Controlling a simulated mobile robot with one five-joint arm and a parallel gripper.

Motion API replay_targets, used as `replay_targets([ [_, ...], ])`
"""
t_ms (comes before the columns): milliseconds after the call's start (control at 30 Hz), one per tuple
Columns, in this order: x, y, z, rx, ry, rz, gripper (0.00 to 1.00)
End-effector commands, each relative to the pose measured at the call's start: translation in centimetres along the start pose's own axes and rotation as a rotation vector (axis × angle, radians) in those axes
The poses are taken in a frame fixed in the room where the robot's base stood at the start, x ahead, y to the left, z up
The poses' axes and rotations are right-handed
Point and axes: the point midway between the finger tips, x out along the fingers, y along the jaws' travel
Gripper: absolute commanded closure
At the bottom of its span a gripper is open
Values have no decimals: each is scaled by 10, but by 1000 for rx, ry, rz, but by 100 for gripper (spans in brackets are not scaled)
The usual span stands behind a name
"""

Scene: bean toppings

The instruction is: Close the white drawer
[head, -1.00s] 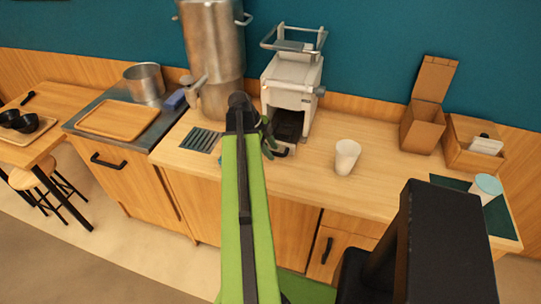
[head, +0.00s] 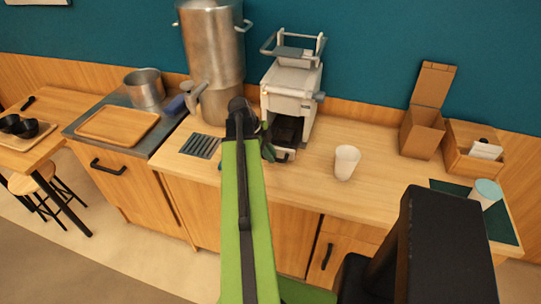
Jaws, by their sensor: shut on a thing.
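The white drawer (head: 283,156) is at the foot of the white machine (head: 292,82) on the counter. It stands pulled out, with its dark inside showing behind a low front that has a dark handle. My gripper (head: 268,150) is at the left end of this front, shut on the drawer at its handle. My green arm and its dark wrist hide part of the gripper, so the exact contact is hard to see.
A white cup (head: 346,162) stands on the counter right of the drawer. A large metal urn (head: 212,65) stands left of the machine, with a dark slotted grate (head: 200,146) in front. Cardboard boxes (head: 421,132) and a wooden holder (head: 458,150) stand farther right.

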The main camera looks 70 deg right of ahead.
Motion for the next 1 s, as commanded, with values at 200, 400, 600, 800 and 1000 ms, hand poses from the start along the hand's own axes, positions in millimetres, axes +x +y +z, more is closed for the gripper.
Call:
replay_targets([
  [200,0,0,0,-1,0,0,100],
  [400,0,0,0,-1,-1,0,100],
  [600,0,0,1,-1,-1,0,100],
  [800,0,0,1,-1,-1,0,100],
  [1000,1,-7,2,-1,-1,0,100],
])
